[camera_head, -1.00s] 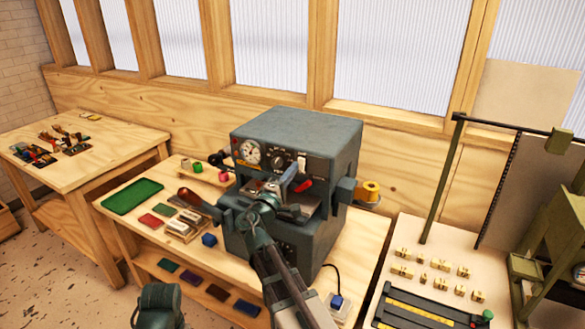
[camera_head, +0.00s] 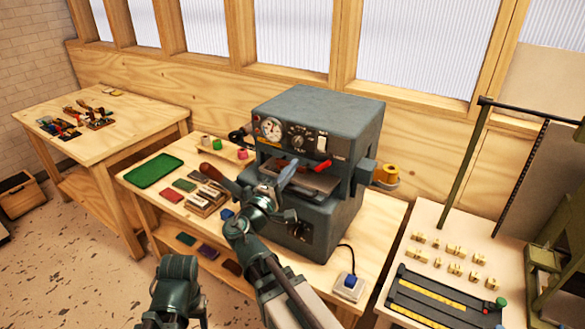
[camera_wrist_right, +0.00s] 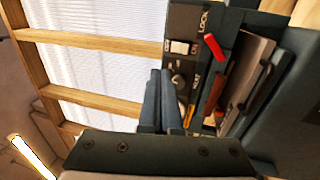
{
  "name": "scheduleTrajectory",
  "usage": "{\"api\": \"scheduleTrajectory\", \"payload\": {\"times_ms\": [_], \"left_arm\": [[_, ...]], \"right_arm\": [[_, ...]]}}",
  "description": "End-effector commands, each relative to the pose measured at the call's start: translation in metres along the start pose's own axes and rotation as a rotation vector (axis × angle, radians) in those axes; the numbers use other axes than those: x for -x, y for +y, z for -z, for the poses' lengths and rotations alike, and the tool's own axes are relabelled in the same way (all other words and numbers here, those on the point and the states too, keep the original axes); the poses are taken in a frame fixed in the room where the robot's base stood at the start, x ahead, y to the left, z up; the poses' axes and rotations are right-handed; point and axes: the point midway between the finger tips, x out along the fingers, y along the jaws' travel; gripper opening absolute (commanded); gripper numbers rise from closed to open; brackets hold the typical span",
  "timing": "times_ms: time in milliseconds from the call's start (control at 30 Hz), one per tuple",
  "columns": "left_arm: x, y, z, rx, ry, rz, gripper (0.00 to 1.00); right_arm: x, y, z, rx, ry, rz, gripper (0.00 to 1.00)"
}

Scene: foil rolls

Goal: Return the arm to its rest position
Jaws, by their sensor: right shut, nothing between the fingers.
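My right arm (camera_head: 252,232) rises from the bottom of the head view in front of the grey foil machine (camera_head: 318,108). My right gripper (camera_head: 287,170) is shut and empty, in front of the machine's slot and near a red part (camera_head: 316,166). In the right wrist view its blue-grey fingers (camera_wrist_right: 161,98) are together, with the machine's panel and the red part (camera_wrist_right: 215,50) beyond them. I cannot tell the exact gap to the machine. A green-grey part of my left arm (camera_head: 176,285) shows at the bottom; its gripper is not visible.
Another wooden table (camera_head: 110,140) stands at left. At right, a pale table (camera_head: 412,278) carries several brass pieces and a dark green frame.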

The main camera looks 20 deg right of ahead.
Motion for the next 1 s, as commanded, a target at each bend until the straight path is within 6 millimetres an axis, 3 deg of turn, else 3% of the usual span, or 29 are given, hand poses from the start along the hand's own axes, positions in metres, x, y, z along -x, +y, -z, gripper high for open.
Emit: {"api": "scheduleTrajectory", "payload": {"times_ms": [300,367,467,667,800,1000], "left_arm": [[0.000,0.000,0.000,0.000,0.000,0.000,0.60],[0.000,0.000,0.000,0.000,0.000,0.000,0.60],[0.000,0.000,0.000,0.000,0.000,0.000,0.60],[0.000,0.000,0.000,0.000,0.000,0.000,0.60],[0.000,0.000,0.000,0.000,0.000,0.000,0.60],[0.000,0.000,0.000,0.000,0.000,0.000,0.60]], "right_arm": [[0.001,-0.004,-0.002,-0.010,-0.007,0.021,0.00],[0.005,-0.014,-0.004,-0.029,-0.021,0.067,0.00],[0.018,-0.044,-0.012,-0.083,-0.063,0.211,0.00],[0.082,-0.127,-0.022,-0.185,-0.176,0.645,0.00],[0.150,-0.173,-0.023,-0.210,-0.238,0.971,0.00],[0.252,-0.202,-0.020,-0.187,-0.287,1.383,0.00]]}}
